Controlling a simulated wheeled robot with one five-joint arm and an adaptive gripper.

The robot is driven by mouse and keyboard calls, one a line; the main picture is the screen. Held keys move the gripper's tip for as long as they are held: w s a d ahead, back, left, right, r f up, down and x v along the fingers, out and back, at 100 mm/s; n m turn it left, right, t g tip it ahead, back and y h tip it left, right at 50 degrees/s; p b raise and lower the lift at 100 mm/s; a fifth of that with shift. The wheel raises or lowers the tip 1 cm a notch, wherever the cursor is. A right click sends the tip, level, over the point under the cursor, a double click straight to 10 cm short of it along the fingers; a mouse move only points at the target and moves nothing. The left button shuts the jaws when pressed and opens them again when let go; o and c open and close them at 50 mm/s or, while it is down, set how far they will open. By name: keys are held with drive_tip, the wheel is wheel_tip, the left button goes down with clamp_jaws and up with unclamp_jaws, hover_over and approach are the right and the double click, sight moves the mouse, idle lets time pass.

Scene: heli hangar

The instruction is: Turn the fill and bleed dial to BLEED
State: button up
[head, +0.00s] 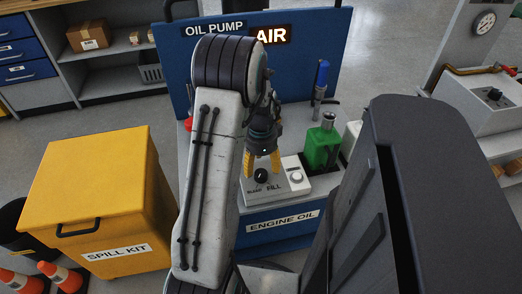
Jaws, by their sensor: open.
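The fill and bleed dial (261,176) is a black round knob on a pale control box (281,187) at the front of the blue oil cart. A small word that seems to be BLEED stands at its lower left and FILL at its lower right. The knob's pointer is too small to read. My gripper (262,163) points down with its yellow fingertips apart, just above or behind the dial in the picture. It looks empty; whether it touches the dial cannot be told. My arm hides part of the cart to the left.
A white round part (296,177) sits right of the dial on the box. A green can (323,145) and a blue-handled tool (321,80) stand to the right. A blue back panel (325,45) rises behind. A yellow spill kit bin (95,190) stands at left.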

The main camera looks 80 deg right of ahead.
sight(261, 173)
wheel_tip(261, 173, up, 7)
drive_tip(key=shift+r, duration=0.2)
idle(1.0)
